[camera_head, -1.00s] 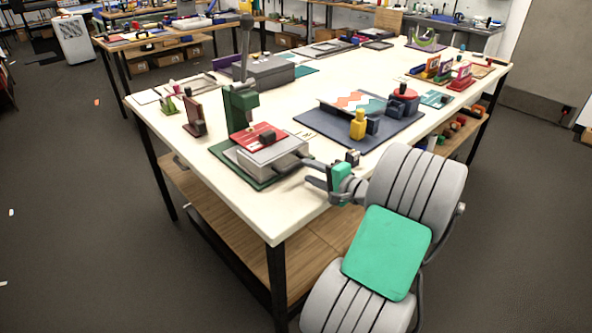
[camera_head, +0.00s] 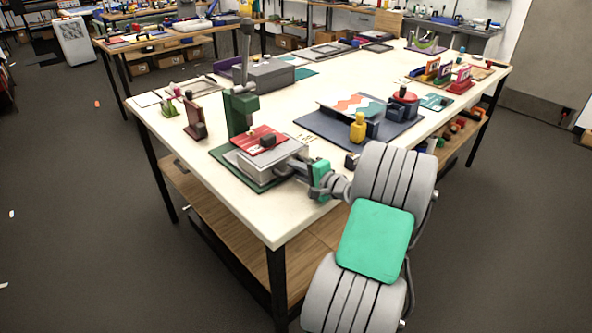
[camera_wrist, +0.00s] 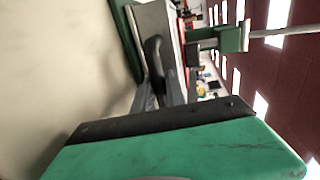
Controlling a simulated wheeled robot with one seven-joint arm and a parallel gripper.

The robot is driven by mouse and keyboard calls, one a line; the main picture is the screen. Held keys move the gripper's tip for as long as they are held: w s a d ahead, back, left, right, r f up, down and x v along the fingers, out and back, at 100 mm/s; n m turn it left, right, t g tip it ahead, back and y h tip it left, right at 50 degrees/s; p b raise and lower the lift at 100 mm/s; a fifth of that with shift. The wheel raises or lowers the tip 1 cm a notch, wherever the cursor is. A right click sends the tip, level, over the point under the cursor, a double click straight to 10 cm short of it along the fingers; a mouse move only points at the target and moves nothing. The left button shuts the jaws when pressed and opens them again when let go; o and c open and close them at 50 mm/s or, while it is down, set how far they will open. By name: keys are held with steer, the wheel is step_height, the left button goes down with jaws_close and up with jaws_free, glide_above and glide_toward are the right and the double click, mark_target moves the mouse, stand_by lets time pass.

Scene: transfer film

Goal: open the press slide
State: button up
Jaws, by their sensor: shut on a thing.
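The press (camera_head: 240,112) has a green upright post and a green base plate, and stands near the front left corner of the white table. Its slide (camera_head: 270,160) is a light grey block low on the base, with a red plate (camera_head: 259,139) and a dark knob on top. My gripper (camera_head: 300,171) is at the slide's right front side. In the wrist view a dark curved handle (camera_wrist: 154,58) stands out from the grey slide (camera_wrist: 156,22), and my gripper (camera_wrist: 163,90) is shut on it. The grip itself is partly hidden in the head view.
A dark blue mat (camera_head: 385,134) with a yellow bottle (camera_head: 358,127) lies right of the press. A grey box (camera_head: 270,75) stands behind it, and a small brown stand (camera_head: 194,118) to its left. The table's front edge is close below my gripper.

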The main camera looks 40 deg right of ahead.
jaws_close()
stand_by(0.8)
steer(key=shift+a+f, duration=0.1)
